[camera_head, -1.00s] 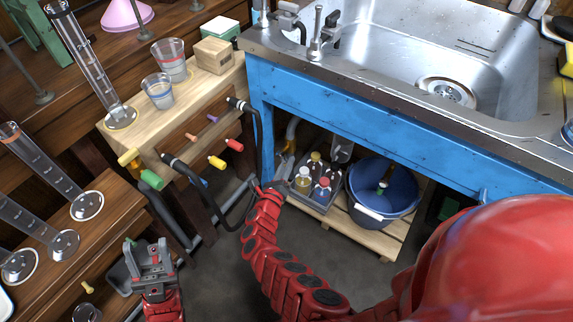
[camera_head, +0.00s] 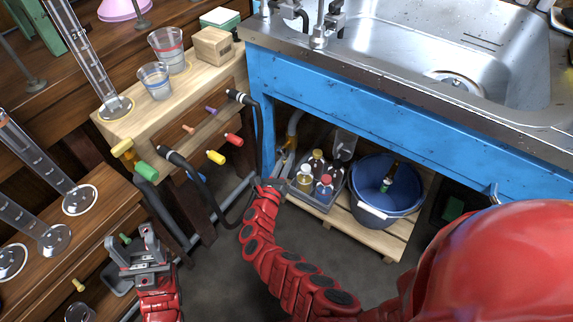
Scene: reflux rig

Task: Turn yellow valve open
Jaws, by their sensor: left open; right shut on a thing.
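A small yellow valve-like fitting (camera_head: 285,152) shows on the pipe under the blue sink bench, to the left of the grey tray. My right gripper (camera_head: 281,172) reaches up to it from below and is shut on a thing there. The gripper and its wrist partly hide the contact, so I cannot tell the exact grip or the handle's angle. A yellow-ended handle (camera_head: 215,157) also sticks out from the wooden shelf front, apart from both grippers. My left gripper (camera_head: 140,242) is open and empty at the lower left, beside the lower wooden shelf.
The grey tray (camera_head: 325,205) of small bottles and a blue bucket (camera_head: 387,188) stand on a wooden pallet under the sink (camera_head: 480,60). Coloured handles and black hoses project between the shelf and sink. Glass cylinders (camera_head: 75,55) stand at left.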

